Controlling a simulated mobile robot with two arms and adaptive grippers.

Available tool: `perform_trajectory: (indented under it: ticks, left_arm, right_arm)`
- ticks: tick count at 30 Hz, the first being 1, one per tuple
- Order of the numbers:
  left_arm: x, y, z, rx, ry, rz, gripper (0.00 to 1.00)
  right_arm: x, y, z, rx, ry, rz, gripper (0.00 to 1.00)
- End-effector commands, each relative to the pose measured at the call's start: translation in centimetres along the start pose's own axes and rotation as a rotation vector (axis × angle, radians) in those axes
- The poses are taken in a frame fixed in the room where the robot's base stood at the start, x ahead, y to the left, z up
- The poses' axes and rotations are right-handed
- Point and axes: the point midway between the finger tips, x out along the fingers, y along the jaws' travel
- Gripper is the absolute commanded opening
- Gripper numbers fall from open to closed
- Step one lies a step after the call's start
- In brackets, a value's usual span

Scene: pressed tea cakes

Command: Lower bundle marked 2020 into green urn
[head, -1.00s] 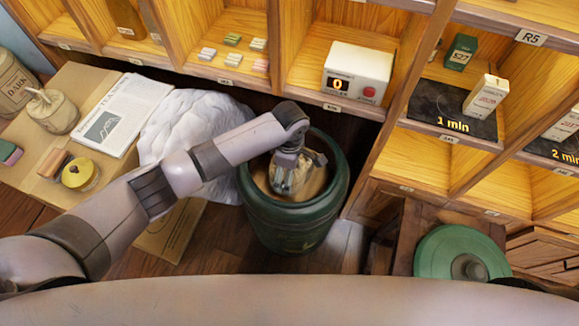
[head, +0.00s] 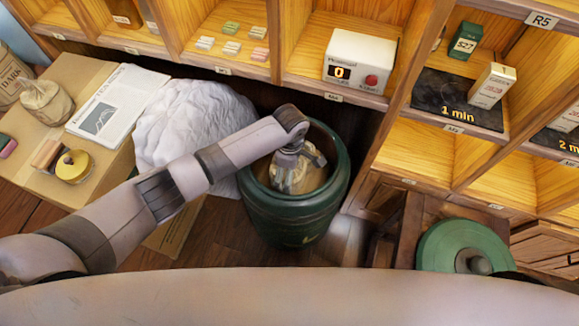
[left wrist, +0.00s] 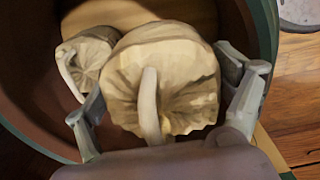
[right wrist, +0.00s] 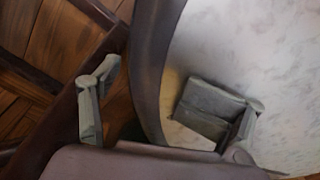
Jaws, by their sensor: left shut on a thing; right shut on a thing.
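The green urn (head: 294,222) stands on the floor in the middle of the head view, its mouth open. My left gripper (head: 295,175) reaches down into the mouth. In the left wrist view its fingers (left wrist: 165,110) are shut around a pale cloth bundle (left wrist: 180,70) with a looped tie. No 2020 mark is readable on it. A second, smaller-looking bundle (left wrist: 82,65) lies to its left inside the urn. My right gripper (right wrist: 165,110) shows only in the right wrist view, its fingers apart either side of a dark curved band. What it holds is unclear.
A green lid (head: 445,245) with a knob rests on a wooden stool at right. A white lumpy sack (head: 190,130) stands close left of the urn. Shelves (head: 440,150) run behind. A cardboard surface (head: 110,160) with a newspaper is at left.

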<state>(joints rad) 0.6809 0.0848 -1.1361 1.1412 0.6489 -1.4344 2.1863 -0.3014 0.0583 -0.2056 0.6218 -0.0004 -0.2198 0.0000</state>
Motion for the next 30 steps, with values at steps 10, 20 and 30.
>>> perform_trajectory:
  ticks: [10, 20, 30]
  left_arm:
    - [1.6, 0.1, 0.0, 0.0, 0.0, 0.002, 0.39]
    - [3.0, 0.1, 0.1, 0.0, -0.001, 0.002, 0.39]
    - [3.9, 0.1, 0.0, 0.0, 0.0, 0.002, 0.39]
  right_arm:
    - [0.8, 1.0, -0.1, 0.0, -0.011, 0.012, 0.63]
    - [0.9, 1.6, -1.1, 0.005, -0.01, 0.019, 0.63]
    - [0.8, 1.8, -2.8, 0.005, -0.001, 0.022, 0.63]
